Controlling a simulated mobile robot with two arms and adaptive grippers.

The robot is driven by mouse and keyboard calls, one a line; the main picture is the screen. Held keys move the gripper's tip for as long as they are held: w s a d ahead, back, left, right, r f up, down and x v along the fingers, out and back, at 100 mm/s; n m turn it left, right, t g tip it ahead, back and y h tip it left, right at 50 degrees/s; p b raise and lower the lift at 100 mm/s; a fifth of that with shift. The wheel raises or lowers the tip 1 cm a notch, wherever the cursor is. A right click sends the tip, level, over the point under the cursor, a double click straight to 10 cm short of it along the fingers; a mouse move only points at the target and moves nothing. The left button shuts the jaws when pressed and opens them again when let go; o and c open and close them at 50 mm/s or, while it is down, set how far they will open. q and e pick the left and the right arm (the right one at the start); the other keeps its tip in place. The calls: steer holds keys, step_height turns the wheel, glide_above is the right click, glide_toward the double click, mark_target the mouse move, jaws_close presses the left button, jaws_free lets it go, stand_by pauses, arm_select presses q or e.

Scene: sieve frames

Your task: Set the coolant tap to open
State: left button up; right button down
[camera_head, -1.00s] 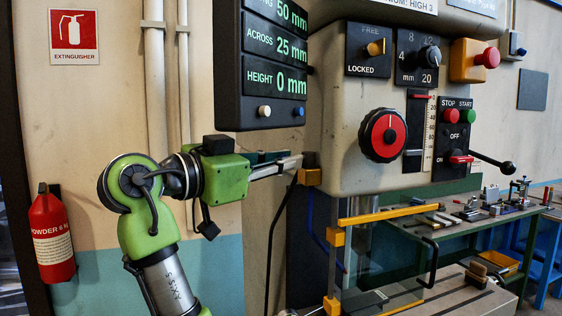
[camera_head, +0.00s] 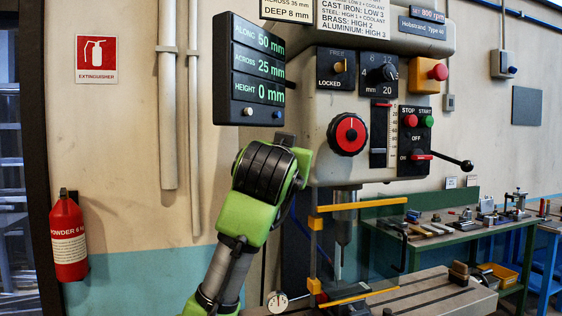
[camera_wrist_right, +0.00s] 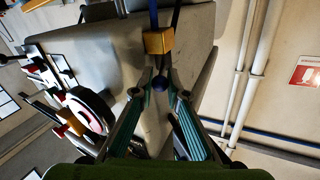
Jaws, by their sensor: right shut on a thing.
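The coolant tap, a small brass block (camera_wrist_right: 158,42) with a blue hose, sits on the machine's side in the right wrist view. A short lever with a dark ball end (camera_wrist_right: 159,84) points from it towards my gripper. My right gripper (camera_wrist_right: 160,92) has its two fingers closed together around the ball end. In the head view my right wrist and green gripper body stand in front of the machine's left side and hide the tap and fingertips. The tap's exact setting cannot be read. My left gripper is not in view.
The milling machine head (camera_head: 385,160) carries a red dial (camera_head: 347,134), switches and a lever at right. A readout box (camera_head: 249,75) hangs just above my wrist. A yellow-edged guard (camera_head: 359,206) stands right of my arm. A red extinguisher (camera_head: 69,240) hangs at far left.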

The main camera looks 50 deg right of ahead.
steer(key=shift+s+d+r+n+t+y, duration=0.1)
steer(key=shift+s+d+n+t+y, duration=0.1)
steer(key=shift+n+t+y, duration=0.6)
steer(key=shift+d+t, duration=0.1)
steer(key=shift+t, duration=0.2)
steer(key=shift+s+t+y, duration=0.1)
steer(key=shift+t+y, duration=0.2)
steer(key=shift+d+n+y, duration=0.1)
steer(key=shift+n+y, duration=0.2)
steer(key=shift+n, duration=0.2)
steer(key=shift+t, duration=0.3)
steer(key=c, duration=2.3)
jaws_free()
steer(key=o, duration=0.3)
steer(key=shift+w, duration=0.3)
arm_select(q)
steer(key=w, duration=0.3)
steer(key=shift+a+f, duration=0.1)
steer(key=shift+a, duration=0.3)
